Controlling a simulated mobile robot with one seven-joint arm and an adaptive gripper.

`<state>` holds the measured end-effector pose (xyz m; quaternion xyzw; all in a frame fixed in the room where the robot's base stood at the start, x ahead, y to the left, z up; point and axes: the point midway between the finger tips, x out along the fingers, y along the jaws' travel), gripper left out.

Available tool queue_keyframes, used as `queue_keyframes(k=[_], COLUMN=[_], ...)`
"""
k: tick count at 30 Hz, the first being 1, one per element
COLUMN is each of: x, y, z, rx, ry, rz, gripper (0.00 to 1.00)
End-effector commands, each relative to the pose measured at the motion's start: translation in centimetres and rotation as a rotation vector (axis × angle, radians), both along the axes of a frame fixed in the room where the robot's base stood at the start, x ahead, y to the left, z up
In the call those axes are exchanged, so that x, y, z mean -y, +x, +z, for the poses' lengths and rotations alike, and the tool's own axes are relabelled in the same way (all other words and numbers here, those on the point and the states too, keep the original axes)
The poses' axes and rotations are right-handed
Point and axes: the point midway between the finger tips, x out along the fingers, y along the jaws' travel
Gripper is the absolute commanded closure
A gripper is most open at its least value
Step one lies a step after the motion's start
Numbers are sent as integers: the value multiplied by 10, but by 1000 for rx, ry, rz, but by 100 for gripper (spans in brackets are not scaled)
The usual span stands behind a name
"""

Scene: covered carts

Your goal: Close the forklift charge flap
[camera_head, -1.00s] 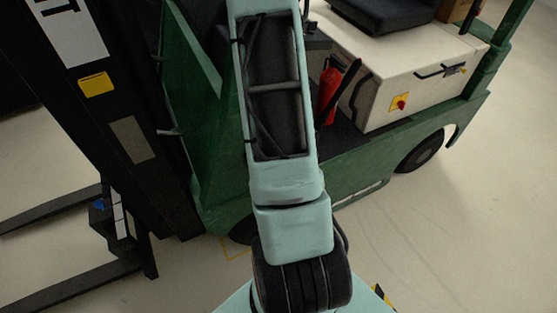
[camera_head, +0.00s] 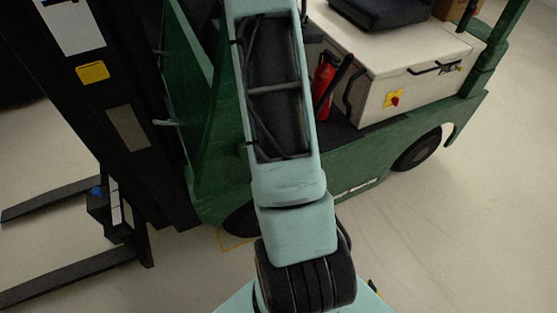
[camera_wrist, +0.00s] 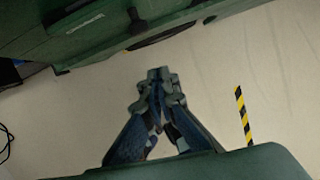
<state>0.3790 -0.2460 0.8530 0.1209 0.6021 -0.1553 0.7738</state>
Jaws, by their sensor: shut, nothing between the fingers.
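I cannot make out the charge flap for certain in either view. The housing's right-hand face carries a black handle and a red knob on a yellow plate (camera_head: 394,99). In the wrist view the forklift's lower green side (camera_wrist: 125,32) runs across the top. My gripper (camera_wrist: 158,76) is shut and empty, in front of bare floor and apart from the forklift. The gripper does not show in the head view, where my arm covers the middle.
The dark mast (camera_head: 125,130) and forks (camera_head: 60,280) stand at the left. A red extinguisher (camera_head: 322,78) is beside the housing. A rear wheel (camera_head: 418,150) touches the floor. Open floor lies at the right. A black-yellow strip (camera_wrist: 243,115) marks the floor in the wrist view.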

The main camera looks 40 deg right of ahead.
Motion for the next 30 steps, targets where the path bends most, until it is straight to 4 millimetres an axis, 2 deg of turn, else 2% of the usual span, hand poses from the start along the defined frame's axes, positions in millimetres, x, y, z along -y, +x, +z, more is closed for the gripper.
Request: queue_keyframes(k=[1,3,11,18,30], x=[0,-1,-5,-6,-6], y=[-2,-6,-18,-23,-21], z=[20,35,80,95,102], rx=[4,3,0,2,5], ry=[-2,-2,-2,-1,-19], rz=[2,2,1,2,21], gripper=[100,100,100,100,100])
